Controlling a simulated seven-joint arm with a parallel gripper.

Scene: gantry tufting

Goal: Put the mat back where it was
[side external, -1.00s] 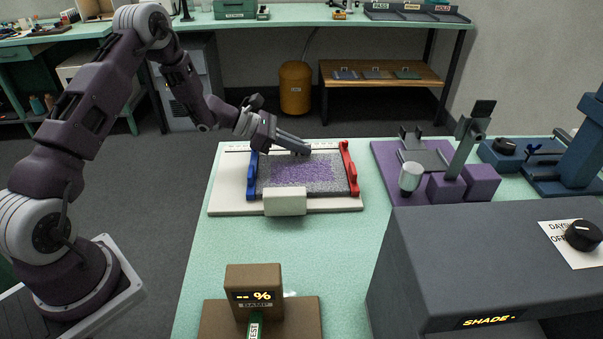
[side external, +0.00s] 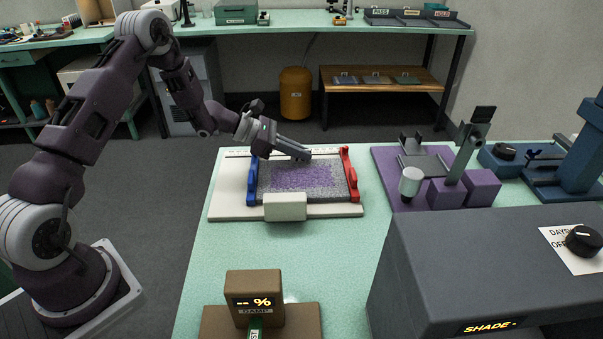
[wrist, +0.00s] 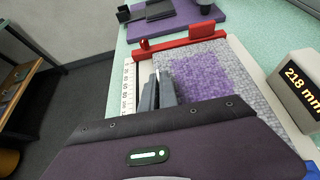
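The mat (side external: 320,191) is grey with a purple tufted patch. It lies flat on a pale measuring board (side external: 232,206), between a blue side bar (side external: 252,182) on the left and a red side bar (side external: 350,178) on the right. In the wrist view the mat (wrist: 200,82) fills the area right of my fingers. My gripper (side external: 303,155) is at the mat's back edge, low over the board. In the wrist view my gripper (wrist: 158,84) has its fingers close together at the mat's edge. I cannot tell whether the edge is between them.
A white readout block (side external: 285,207) sits at the board's front; its display (wrist: 302,84) reads 218 mm. A purple fixture (side external: 385,175) stands to the right, a grey shade box (side external: 440,255) at front right, a brown damp meter (side external: 253,290) at front. The table between is clear.

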